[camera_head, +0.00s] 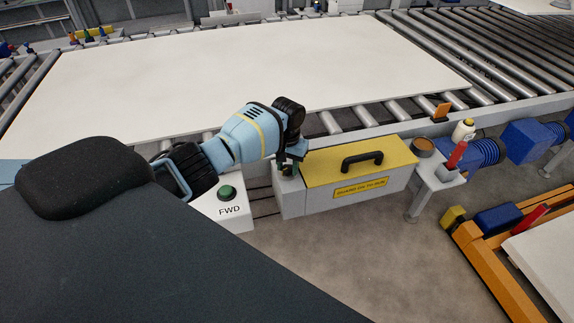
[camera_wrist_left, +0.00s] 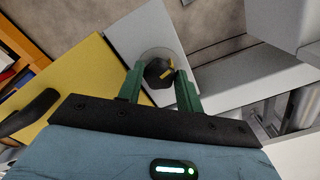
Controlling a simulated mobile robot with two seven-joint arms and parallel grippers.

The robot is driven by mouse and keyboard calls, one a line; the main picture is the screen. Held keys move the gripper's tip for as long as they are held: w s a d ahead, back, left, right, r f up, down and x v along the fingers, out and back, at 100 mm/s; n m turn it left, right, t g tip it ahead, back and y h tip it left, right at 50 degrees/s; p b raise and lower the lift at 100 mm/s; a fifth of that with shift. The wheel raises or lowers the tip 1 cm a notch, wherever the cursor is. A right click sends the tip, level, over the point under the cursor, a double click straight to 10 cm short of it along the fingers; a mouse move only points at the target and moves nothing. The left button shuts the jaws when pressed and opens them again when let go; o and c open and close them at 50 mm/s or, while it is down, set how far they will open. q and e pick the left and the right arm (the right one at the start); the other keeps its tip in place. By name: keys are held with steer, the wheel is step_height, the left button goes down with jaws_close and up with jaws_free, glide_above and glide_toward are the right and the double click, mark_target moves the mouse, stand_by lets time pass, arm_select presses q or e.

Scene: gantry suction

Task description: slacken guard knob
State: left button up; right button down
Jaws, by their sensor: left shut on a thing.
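The guard knob (camera_wrist_left: 158,72) is a dark round knob with a yellow mark on its top. It sits on the grey end of the guard box, beside the yellow cover (camera_head: 325,163) with its black handle (camera_head: 362,160). My left gripper (camera_wrist_left: 160,88) has its two green fingers on either side of the knob and is shut on it. In the head view my left gripper (camera_head: 290,166) reaches down onto the box's left end, and the knob is mostly hidden there. My right gripper is not in view.
A green FWD button (camera_head: 227,193) stands on a white box just left of the guard. A large white board (camera_head: 240,65) lies on the roller conveyor behind. A small shelf (camera_head: 438,178) with a red-handled item is to the right. An orange frame (camera_head: 490,262) stands lower right.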

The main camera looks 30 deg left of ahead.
mark_target(288, 168)
arm_select(q)
steer(key=shift+w+r, duration=0.1)
steer(key=o, duration=1)
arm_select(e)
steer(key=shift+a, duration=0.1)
arm_select(q)
step_height(288, 168, up, 6)
steer(key=shift+r+p, duration=0.2)
steer(key=shift+p, duration=0.4)
steer(key=shift+r, duration=0.65)
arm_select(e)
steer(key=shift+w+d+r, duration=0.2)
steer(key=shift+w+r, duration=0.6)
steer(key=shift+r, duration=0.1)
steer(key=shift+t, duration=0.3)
